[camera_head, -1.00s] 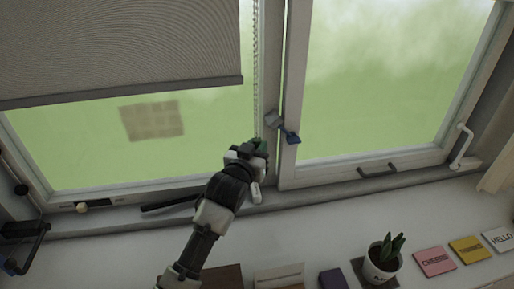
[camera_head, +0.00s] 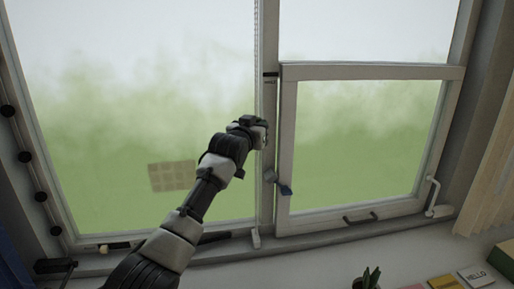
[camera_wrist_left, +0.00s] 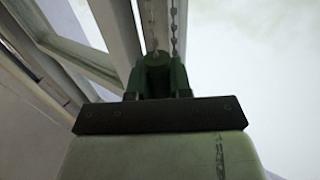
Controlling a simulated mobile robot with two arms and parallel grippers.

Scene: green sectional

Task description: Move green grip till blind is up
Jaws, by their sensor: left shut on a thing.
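The green grip (camera_wrist_left: 158,75) shows in the left wrist view, held between the fingers of my left gripper (camera_wrist_left: 158,95), with bead chain strands (camera_wrist_left: 175,25) running up from it. In the head view my left gripper (camera_head: 256,128) is at the window's centre post, beside the chain (camera_head: 258,55), and hides the grip. The gripper is shut on the grip. The blind is not in view; the visible left pane (camera_head: 130,100) is uncovered up to the picture's top edge. My right gripper is not in view.
The centre post carries a latch with a blue end (camera_head: 286,190). The right sash (camera_head: 360,145) has a handle (camera_head: 360,217) at its bottom. A potted plant (camera_head: 370,277) and small cards (camera_head: 475,275) stand on the sill at lower right.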

